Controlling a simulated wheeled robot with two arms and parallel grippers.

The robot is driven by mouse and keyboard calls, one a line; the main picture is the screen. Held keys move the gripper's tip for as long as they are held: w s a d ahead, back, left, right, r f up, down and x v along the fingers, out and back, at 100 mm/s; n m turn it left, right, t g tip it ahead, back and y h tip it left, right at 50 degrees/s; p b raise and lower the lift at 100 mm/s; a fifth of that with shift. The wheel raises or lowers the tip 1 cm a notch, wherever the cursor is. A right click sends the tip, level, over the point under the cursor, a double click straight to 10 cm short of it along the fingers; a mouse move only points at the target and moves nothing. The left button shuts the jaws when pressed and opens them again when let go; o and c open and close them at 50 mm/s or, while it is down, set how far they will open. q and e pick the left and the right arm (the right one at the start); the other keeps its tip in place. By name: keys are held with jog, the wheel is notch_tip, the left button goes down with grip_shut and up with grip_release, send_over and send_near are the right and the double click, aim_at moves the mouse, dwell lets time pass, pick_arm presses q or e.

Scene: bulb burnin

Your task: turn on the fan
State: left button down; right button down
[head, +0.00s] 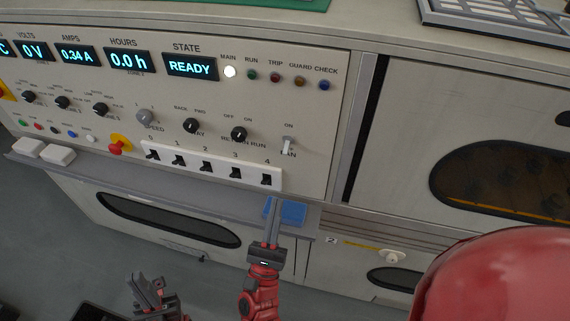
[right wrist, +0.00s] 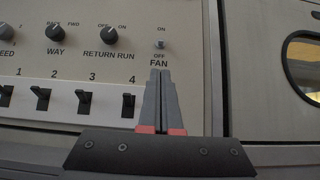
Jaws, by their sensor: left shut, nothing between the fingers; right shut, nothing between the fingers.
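The fan switch (head: 287,146) is a small pale toggle at the right end of the control panel, with ON printed above it. In the right wrist view, the fan switch (right wrist: 159,44) stands above the words OFF and FAN. Its lever seems to point down, but it is small. My right gripper (head: 274,207) is shut and empty, pointing up at the panel below the switch. In the right wrist view its fingertips (right wrist: 161,70) reach just below the FAN label, apart from the lever in the picture. My left gripper (head: 148,279) is shut and empty, low in front of the cabinet.
A white strip of black rocker switches (head: 206,166) lies left of the fan switch. A red emergency knob (head: 118,146) is further left. A blue block (head: 293,212) sits on the ledge beside my right fingers. The display (head: 190,66) reads READY.

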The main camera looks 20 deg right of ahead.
jog(key=p, duration=0.1)
send_near(288, 142)
jog(key=w, duration=0.1)
jog(key=w+d+r, duration=0.2)
jog(key=w, duration=0.1)
jog(key=shift+d, duration=0.25)
jog(key=shift+r, duration=0.1)
jog(key=shift+s+r+g+p, duration=0.1)
jog(key=shift+s+g+p, duration=0.05)
jog(key=shift+g+p, duration=0.2)
jog(key=shift+s+a+r+g+y+p, duration=0.2)
jog(key=shift+a+r+g+y+p, duration=0.1)
jog(key=shift+g+y+p, duration=0.35)
